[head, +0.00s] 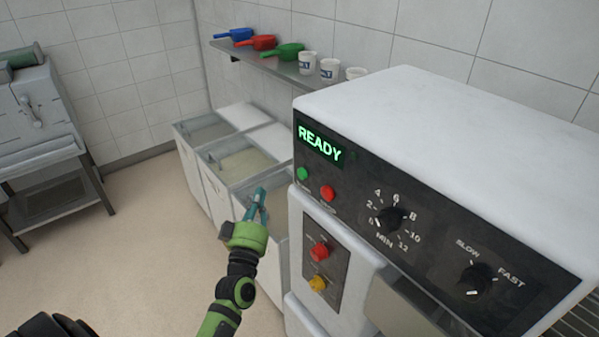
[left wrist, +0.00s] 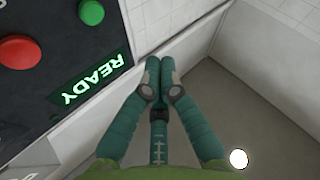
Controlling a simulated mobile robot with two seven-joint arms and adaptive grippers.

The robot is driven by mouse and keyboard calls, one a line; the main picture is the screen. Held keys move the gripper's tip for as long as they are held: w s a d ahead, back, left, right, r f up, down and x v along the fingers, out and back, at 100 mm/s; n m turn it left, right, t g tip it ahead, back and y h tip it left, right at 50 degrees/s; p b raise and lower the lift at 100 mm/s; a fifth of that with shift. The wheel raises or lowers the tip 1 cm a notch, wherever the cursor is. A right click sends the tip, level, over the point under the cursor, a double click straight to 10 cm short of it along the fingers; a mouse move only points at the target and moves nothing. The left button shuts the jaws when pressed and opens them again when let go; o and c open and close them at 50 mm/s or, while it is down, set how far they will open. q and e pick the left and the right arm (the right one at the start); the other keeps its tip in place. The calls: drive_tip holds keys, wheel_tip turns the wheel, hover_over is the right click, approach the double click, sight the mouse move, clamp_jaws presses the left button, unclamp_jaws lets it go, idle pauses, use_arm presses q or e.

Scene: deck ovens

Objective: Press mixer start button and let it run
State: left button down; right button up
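The mixer (head: 430,130) is a large white machine with a black control panel. Its lit green display (head: 320,144) reads READY. Below the display are a green button (head: 302,174) and a red button (head: 327,194). My left gripper (head: 261,196) is left of the panel, apart from the green button. In the left wrist view its teal fingers (left wrist: 160,70) are together with nothing between them. That view also shows the green button (left wrist: 91,12), the red button (left wrist: 20,50) and the READY display (left wrist: 90,80). My right gripper is out of view.
Minute and speed dials (head: 477,279) sit right on the panel. A lower plate holds another red button (head: 319,251) and a yellow one (head: 317,284). Open bins (head: 215,190) stand behind my left gripper, below a shelf (head: 270,66) with scoops and cups.

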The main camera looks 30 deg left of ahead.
sight(302, 174)
use_arm(q)
drive_tip(key=shift+d, duration=0.1)
drive_tip(key=shift+w, duration=0.15)
drive_tip(key=w+d+b, duration=0.2)
drive_tip(key=w+d, duration=0.1)
drive_tip(key=w, duration=0.5)
drive_tip(key=shift+d, duration=0.15)
idle(1.6)
drive_tip(key=shift+w+d, duration=0.15)
drive_tip(key=shift+w, duration=0.2)
